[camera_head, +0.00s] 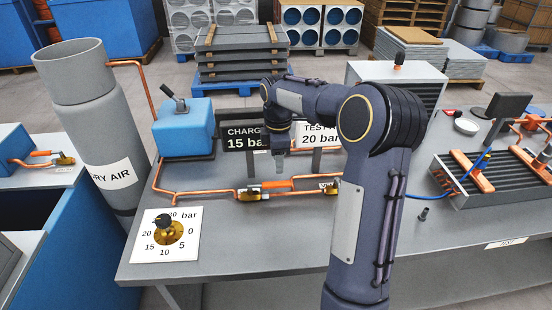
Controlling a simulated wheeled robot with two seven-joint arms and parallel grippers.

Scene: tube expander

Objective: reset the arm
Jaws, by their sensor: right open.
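My right arm (368,215) rises from the bottom of the head view, bends at the elbow and reaches left over the grey bench. Its gripper (274,186) points down above the copper pipework, near a brass valve with an orange handle (277,183). The fingers are small here; nothing shows held between them. I cannot tell the exact gap between the fingertips and the valve. The forearm hides part of the signs reading "CHARGE 15 bar" (240,138) and "TEST 20 bar" (320,134). My left gripper is not in view.
The bench (235,258) carries a blue pump unit (184,128), a pressure dial plate (168,238) and a finned coil (490,178) with a blue hose. A grey dry air cylinder (95,125) stands left. The bench front between dial and arm is clear.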

